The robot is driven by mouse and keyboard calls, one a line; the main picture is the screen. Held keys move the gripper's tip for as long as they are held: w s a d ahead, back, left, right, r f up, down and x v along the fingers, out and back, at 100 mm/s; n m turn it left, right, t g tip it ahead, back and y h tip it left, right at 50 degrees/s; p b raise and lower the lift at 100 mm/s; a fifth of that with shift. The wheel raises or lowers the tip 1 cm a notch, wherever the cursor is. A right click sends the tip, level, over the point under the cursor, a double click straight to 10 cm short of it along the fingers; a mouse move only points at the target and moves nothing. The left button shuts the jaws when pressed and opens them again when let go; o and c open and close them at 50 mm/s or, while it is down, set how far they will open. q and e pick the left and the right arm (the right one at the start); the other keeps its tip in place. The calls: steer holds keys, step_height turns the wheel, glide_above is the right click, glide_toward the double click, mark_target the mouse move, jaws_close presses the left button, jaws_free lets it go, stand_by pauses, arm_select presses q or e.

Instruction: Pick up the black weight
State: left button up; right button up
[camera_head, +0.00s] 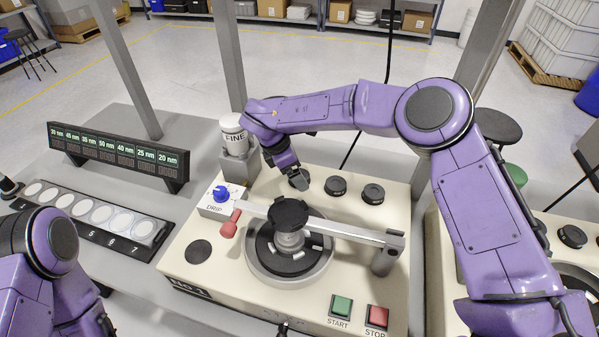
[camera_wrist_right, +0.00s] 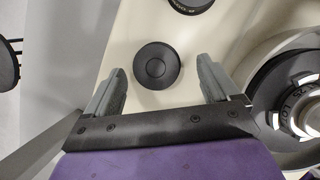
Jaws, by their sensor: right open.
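My right gripper (camera_head: 297,184) reaches over the back of the cream machine top. In the right wrist view its two grey fingers (camera_wrist_right: 161,75) are apart, with a round black weight (camera_wrist_right: 157,65) lying between and just ahead of their tips, not gripped. In the head view this weight (camera_head: 298,178) is partly hidden by the gripper. Two more black weights, one in the middle (camera_head: 336,186) and one at the right (camera_head: 373,193), sit in the same row. The left arm is at the lower left; its gripper fingers are not visible.
A grey bar (camera_head: 340,228) with a red handle (camera_head: 229,224) crosses the round polishing plate (camera_head: 262,268), with a black-topped piece (camera_head: 289,212) on it. A white FINE bottle (camera_head: 233,133) stands close behind the gripper. A blue knob (camera_head: 221,193) is at left.

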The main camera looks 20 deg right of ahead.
steer(key=shift+w+d+f, duration=0.15)
steer(key=shift+w+f, duration=0.15)
steer(key=shift+f, duration=0.2)
steer(key=shift+w+d+f, duration=0.1)
steer(key=shift+w+f, duration=0.15)
steer(key=shift+f, duration=0.2)
steer(key=shift+s+r, duration=0.15)
steer(key=shift+s, duration=0.1)
steer(key=shift+s+r, duration=0.15)
steer(key=shift+s, duration=0.05)
steer(key=shift+c, duration=1)
steer(key=shift+w, duration=0.15)
steer(key=c, duration=1)
arm_select(q)
steer(key=shift+w+r, duration=0.15)
arm_select(e)
steer(key=shift+o, duration=0.2)
steer(key=shift+r, duration=0.15)
arm_select(q)
steer(key=shift+f+b, duration=0.75)
steer(key=shift+b, duration=0.05)
arm_select(e)
step_height(320, 180, up, 13)
